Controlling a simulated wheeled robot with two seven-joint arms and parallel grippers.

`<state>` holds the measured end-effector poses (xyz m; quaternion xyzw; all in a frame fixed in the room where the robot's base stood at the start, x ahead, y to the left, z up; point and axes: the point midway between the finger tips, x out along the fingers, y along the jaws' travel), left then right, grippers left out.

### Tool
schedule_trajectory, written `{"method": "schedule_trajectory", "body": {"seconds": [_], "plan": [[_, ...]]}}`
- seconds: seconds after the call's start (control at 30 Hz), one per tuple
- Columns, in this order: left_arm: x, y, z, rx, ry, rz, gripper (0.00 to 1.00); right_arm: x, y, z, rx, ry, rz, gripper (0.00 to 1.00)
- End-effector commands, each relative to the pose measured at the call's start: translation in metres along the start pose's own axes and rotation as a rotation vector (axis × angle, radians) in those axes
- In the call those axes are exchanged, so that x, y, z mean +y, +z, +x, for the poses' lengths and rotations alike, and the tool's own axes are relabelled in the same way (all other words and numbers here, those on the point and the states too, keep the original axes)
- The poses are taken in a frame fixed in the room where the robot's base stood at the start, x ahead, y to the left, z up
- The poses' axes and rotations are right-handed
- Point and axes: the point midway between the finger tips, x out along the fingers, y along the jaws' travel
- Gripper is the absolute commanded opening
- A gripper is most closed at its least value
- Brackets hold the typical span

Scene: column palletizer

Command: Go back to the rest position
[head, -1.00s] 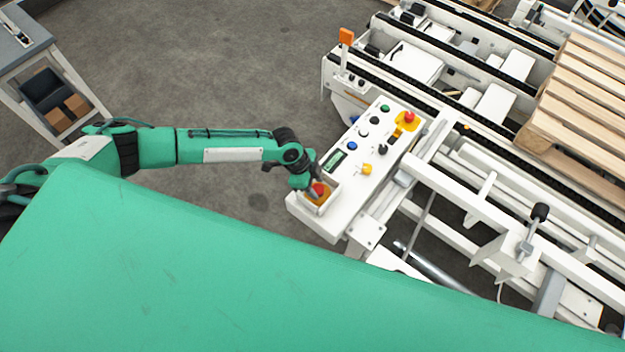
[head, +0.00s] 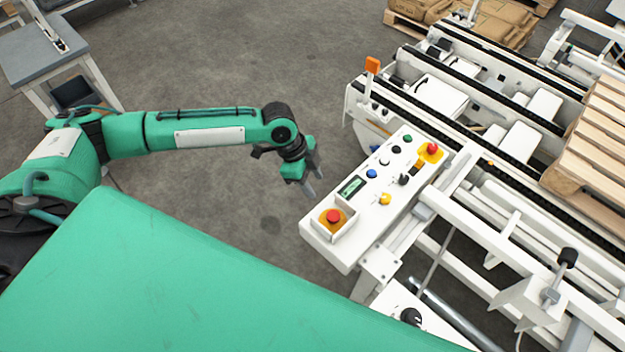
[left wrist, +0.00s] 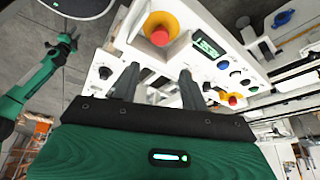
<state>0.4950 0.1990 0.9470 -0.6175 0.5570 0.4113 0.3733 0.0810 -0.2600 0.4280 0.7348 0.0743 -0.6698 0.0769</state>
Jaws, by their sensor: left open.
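My left gripper (head: 312,184) is open and empty in the head view, over the floor just left of the control panel (head: 350,257). It is apart from the panel. Its two dark fingers also show in the left wrist view (left wrist: 157,85), with the panel beyond them. A red mushroom button (head: 333,216) on a yellow base sits in a white shroud at the panel's near end. It also shows in the left wrist view (left wrist: 160,36). My right gripper cannot be made out in the head view.
A white conveyor frame (head: 462,225) lies right of the panel, with a wooden pallet (head: 600,130) on it. An orange lamp (head: 372,65) stands at the panel's far side. A grey workbench (head: 35,52) is at the upper left. The floor (head: 230,70) between is clear.

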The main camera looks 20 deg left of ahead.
Motion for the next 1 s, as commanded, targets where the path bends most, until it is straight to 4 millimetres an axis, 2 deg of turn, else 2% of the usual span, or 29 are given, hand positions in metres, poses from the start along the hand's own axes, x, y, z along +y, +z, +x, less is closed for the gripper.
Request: {"method": "schedule_trajectory", "body": {"seconds": [0.53, 0.67, 0.8, 1.0], "plan": [[0.004, -0.004, 0.004, 0.005, 0.004, 0.003, 0.45, 0.004, 0.001, 0.0, -0.001, 0.004, -0.002, 0.36], [0.021, -0.024, 0.017, 0.023, 0.006, 0.016, 0.45, 0.004, 0.001, 0.0, -0.001, 0.005, -0.002, 0.36], [0.05, -0.056, 0.034, 0.062, -0.007, 0.015, 0.45, 0.004, 0.001, 0.0, -0.001, 0.005, -0.002, 0.36], [0.083, -0.094, 0.044, 0.125, -0.061, -0.057, 0.45, 0.004, 0.001, 0.0, -0.001, 0.004, -0.002, 0.36]]}}
